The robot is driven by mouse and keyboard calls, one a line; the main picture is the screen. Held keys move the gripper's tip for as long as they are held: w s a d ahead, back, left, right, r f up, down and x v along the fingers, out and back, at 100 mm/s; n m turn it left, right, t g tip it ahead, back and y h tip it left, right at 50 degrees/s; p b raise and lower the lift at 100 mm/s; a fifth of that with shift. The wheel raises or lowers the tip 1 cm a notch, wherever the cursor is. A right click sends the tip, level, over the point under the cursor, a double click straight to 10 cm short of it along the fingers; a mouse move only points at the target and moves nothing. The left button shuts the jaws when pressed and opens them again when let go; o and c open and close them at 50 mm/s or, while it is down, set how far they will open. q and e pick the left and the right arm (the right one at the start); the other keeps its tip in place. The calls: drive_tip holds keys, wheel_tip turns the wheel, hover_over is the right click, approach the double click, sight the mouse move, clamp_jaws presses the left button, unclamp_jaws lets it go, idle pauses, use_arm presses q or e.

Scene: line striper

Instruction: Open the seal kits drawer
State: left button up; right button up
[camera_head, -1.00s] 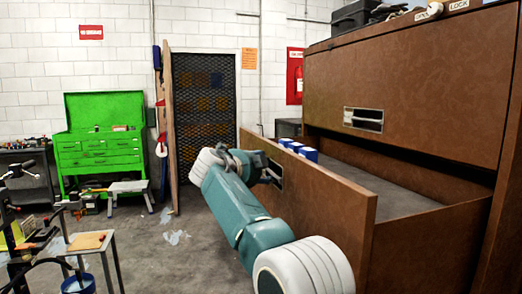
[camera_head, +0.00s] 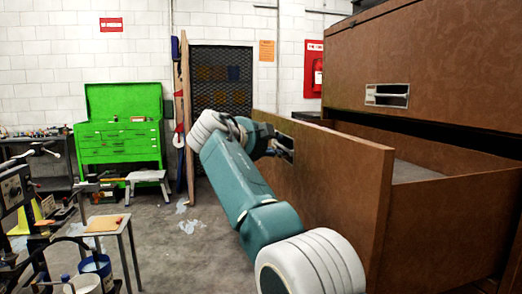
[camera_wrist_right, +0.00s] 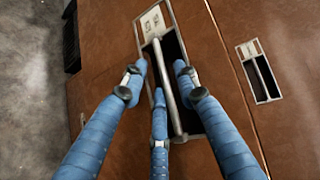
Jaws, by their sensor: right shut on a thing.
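The brown drawer (camera_head: 345,195) is pulled well out of the brown cabinet (camera_head: 440,70). Its recessed metal handle (camera_head: 284,147) is on the front panel, partly behind my right gripper. My right gripper (camera_head: 272,143) is at that handle. In the right wrist view, the blue fingers of the right gripper (camera_wrist_right: 165,95) are around the handle's metal bar (camera_wrist_right: 168,85), with one finger reaching into the recess. The label above the bar is too small to read. My left gripper is in no view.
An upper closed drawer handle (camera_head: 387,95) is on the cabinet. A green tool chest (camera_head: 120,140) stands at the back left. A small table (camera_head: 105,224) and buckets (camera_head: 95,270) are at the left front. The floor (camera_head: 185,250) between is mostly clear.

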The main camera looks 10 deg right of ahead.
drive_tip(key=d+b+v, duration=0.1)
drive_tip(key=b+v, duration=0.3)
drive_tip(key=v, duration=0.5)
drive_tip(key=shift+s+r+b, duration=0.35)
drive_tip(key=shift+r+b, duration=0.05)
drive_tip(key=shift+r, duration=0.05)
drive_tip(key=shift+a, duration=0.15)
